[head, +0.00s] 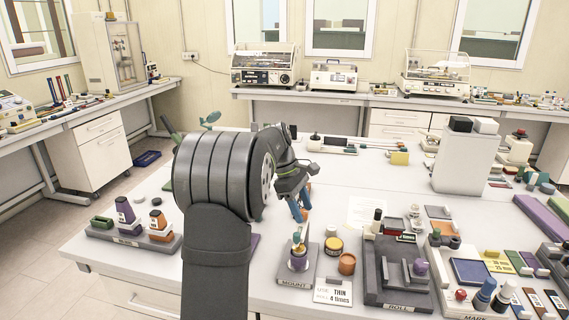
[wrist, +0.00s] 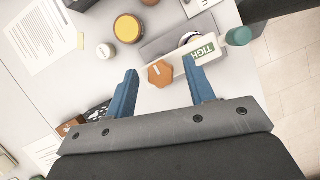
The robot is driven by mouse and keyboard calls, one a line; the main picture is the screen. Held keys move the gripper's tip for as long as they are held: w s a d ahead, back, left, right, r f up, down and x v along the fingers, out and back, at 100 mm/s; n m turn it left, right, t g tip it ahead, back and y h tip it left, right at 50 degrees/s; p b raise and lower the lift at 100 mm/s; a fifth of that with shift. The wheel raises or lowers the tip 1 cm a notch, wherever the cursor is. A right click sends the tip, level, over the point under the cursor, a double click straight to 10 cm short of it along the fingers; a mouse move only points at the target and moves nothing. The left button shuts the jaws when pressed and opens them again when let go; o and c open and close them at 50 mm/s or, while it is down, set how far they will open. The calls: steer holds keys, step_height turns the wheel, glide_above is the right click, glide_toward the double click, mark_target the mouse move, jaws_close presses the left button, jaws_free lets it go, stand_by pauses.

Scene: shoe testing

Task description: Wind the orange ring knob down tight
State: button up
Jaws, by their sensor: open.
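The orange knob (wrist: 160,73) has a lobed rim and shows in the wrist view just beyond and between my fingertips. I cannot make out the knob clearly in the head view.
A yellow-lidded jar (head: 333,246) and an orange-brown jar (head: 347,264) stand right of the mount. A roll fixture (head: 398,292) is farther right. A tray with purple and orange bottles (head: 130,240) is at left. A white paper (head: 366,212) lies flat behind.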

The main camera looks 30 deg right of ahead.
steer(key=n+t+h, duration=0.1)
steer(key=n, duration=0.2)
steer(key=n+t, duration=0.1)
steer(key=n, duration=0.2)
steer(key=shift+s+a+n+h, duration=0.15)
steer(key=shift+n+h, duration=0.25)
steer(key=n+t, duration=0.1)
steer(key=n, duration=0.2)
steer(key=n+t, duration=0.1)
steer(key=n, duration=0.3)
steer(key=shift+s+t, duration=0.15)
steer(key=shift+t, duration=0.25)
steer(key=v, duration=1.7)
steer(key=shift+a, duration=0.2)
steer(key=shift+r, duration=0.1)
steer(key=x, duration=1.7)
steer(key=shift+d, duration=0.25)
steer(key=shift+m+g, duration=0.3)
steer(key=shift+m, duration=0.6)
